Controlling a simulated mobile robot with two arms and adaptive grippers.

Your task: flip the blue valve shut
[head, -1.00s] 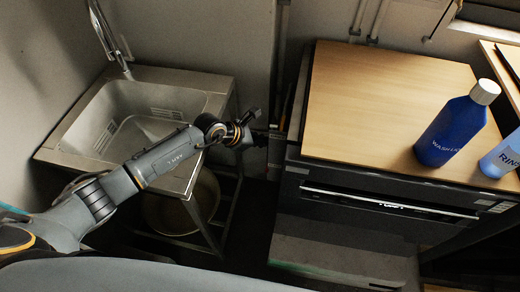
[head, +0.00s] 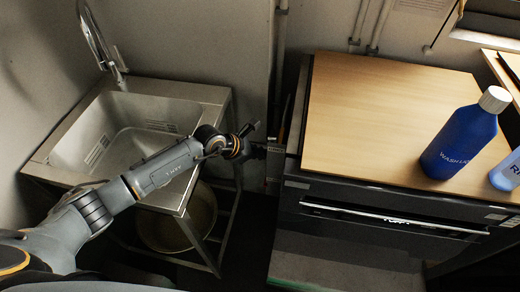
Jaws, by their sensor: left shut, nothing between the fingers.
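My left gripper (head: 262,150) is shut with nothing seen in it. It reaches into the narrow gap between the metal sink and the dark cabinet, close to the cabinet's left side. The blue valve cannot be made out; the dark gap and my gripper may hide it. A thin pipe (head: 283,100) runs down the wall behind the gripper. My right gripper is not in view.
The steel sink (head: 212,95) with a tall tap (head: 100,40) stands at left, a round bucket (head: 165,232) under it. The dark cabinet (head: 340,205) has a wooden top (head: 370,100) bearing a blue wash bottle (head: 462,142). A paler bottle (head: 508,172) stands at the right edge.

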